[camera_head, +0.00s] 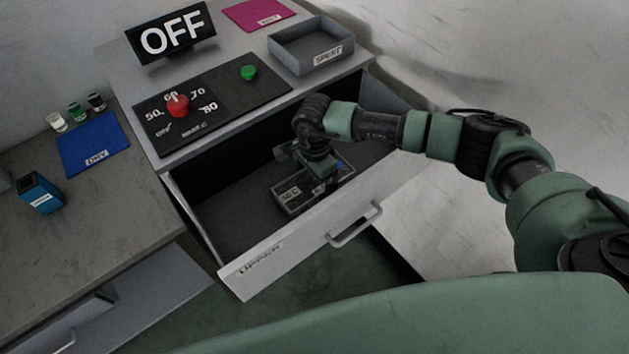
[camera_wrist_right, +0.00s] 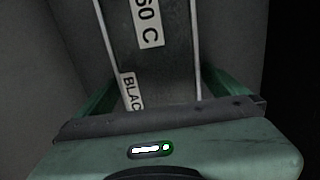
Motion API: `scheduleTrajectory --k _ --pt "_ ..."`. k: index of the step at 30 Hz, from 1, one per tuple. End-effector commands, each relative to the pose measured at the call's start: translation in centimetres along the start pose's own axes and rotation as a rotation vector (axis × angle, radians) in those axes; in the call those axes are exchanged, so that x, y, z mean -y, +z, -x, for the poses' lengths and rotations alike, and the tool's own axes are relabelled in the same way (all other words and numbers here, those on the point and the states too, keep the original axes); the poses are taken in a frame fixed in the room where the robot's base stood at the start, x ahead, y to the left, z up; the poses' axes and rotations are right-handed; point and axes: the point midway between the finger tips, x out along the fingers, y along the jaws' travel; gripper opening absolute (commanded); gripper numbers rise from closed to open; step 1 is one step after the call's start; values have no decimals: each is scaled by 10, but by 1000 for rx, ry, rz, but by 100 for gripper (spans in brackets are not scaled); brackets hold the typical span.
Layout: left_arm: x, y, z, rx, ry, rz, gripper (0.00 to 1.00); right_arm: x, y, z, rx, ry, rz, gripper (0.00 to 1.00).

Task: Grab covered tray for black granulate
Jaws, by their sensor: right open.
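The covered tray (camera_head: 289,194) is a small dark box with a pale rim, lying inside the open upper drawer. In the right wrist view the tray (camera_wrist_right: 158,62) shows a dark top between two pale edges, with labels reading "60 C" and "BLAC", the latter cut off by my gripper. My right gripper (camera_head: 322,170) reaches down into the drawer over the tray's right part. In the wrist view its green fingers (camera_wrist_right: 157,92) stand open, one at each side of the tray. Contact cannot be told, and the fingertips are largely hidden. My left gripper is not in view.
The drawer front (camera_head: 290,255), marked "UPPER", has a handle (camera_head: 355,224). Above are a heater panel (camera_head: 205,105) with a red knob, an "OFF" sign (camera_head: 171,33) and a "SPENT" tray (camera_head: 312,48). A blue mat (camera_head: 92,143) and blue container (camera_head: 40,194) are left.

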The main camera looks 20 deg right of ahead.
Motion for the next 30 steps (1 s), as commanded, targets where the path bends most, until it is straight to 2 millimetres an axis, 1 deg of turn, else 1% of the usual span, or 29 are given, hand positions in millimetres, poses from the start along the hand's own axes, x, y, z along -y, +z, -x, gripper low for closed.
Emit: scheduleTrajectory --k 3,4,5,6,8,9,11,12,13,14,23,26,29,30 --pt "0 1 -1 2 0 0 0 0 0 0 0 0 0 100" --pt "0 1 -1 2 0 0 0 0 0 0 0 0 0 97" --pt "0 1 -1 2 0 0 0 0 0 0 0 0 0 89" --pt "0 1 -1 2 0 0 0 0 0 0 0 0 0 78" --pt "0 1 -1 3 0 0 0 0 0 0 0 0 0 61" --pt "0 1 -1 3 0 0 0 0 0 0 0 0 0 50" --pt "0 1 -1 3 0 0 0 0 0 0 0 0 0 33" --pt "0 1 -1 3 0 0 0 0 0 0 0 0 0 22" --pt "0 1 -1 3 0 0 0 0 0 1 0 0 0 14" --pt "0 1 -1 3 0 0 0 0 0 1 0 0 0 8" --pt "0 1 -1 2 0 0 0 1 0 4 1 -3 0 8" --pt "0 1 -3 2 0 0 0 2 0 9 1 -4 -1 8" --pt "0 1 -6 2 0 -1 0 2 0 20 1 -6 0 8" --pt "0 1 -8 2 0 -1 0 2 0 26 0 -7 1 8"
